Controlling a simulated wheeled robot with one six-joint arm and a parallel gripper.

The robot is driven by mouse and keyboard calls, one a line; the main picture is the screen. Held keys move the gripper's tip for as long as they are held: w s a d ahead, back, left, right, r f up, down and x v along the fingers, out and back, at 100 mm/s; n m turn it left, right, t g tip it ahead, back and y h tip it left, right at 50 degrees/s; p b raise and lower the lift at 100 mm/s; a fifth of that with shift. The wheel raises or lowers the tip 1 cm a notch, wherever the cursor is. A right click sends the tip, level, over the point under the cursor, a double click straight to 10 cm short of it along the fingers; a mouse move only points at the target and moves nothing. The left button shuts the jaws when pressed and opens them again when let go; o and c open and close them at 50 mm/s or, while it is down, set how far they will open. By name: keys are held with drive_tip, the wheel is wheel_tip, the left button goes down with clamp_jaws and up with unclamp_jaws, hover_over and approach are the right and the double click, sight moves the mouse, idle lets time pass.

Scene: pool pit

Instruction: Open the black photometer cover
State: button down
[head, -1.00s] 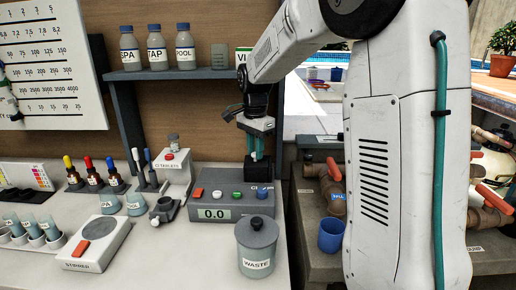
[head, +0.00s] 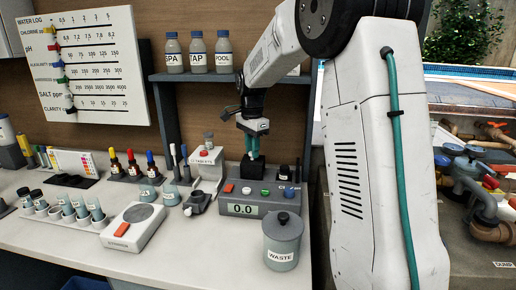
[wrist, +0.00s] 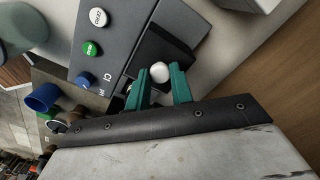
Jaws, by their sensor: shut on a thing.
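The grey photometer (head: 244,209) stands on the counter, its display reading 0.0. Its black cover (head: 252,170) is at the back of the housing, behind the white and green buttons. A dark round fitting (head: 284,172) stands uncovered at the back right. My gripper (head: 254,150) points down at the cover. In the wrist view, the teal fingers of my gripper (wrist: 160,82) are shut on the white knob (wrist: 160,71) of the black cover (wrist: 164,45). The fingers hide part of the cover's edge, and I cannot tell whether it is tilted.
A grey WASTE jar (head: 282,240) stands in front of the photometer. The tablet dispenser (head: 207,160) and a small dark-grey holder (head: 196,203) are to its left. A shelf with bottles (head: 198,56) hangs above. Bare counter lies between stirrer (head: 133,227) and WASTE jar.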

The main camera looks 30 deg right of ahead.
drive_tip(key=c, duration=1.2)
unclamp_jaws()
wheel_tip(320, 180, up, 8)
drive_tip(key=shift+f, duration=0.1)
drive_tip(key=shift+s+d, duration=0.1)
